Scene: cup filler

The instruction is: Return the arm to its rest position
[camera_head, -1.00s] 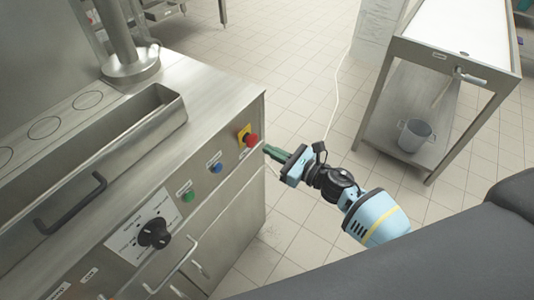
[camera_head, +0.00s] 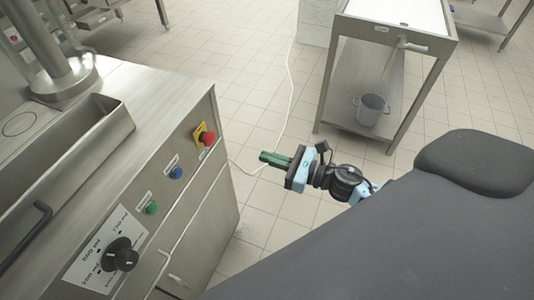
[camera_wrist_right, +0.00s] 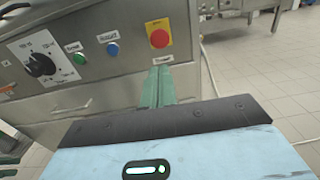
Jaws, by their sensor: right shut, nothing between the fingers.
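My right gripper (camera_head: 272,158) has green fingers that lie together, shut and empty. It is in the air to the right of the steel machine's front, apart from it, and points left toward the panel. In the right wrist view the closed fingers (camera_wrist_right: 157,88) point at the machine front below the red button. My right arm (camera_head: 340,182) runs from the gripper to the lower right, and a dark grey part of my body hides the rest of it. My left gripper does not show.
The steel machine (camera_head: 190,225) fills the left, with a black dial (camera_head: 120,255), green button (camera_head: 151,208), blue button (camera_head: 176,173) and red button (camera_head: 208,138). A steel table (camera_head: 340,75) with a pot (camera_head: 371,108) on its shelf stands at the back. Tiled floor lies between.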

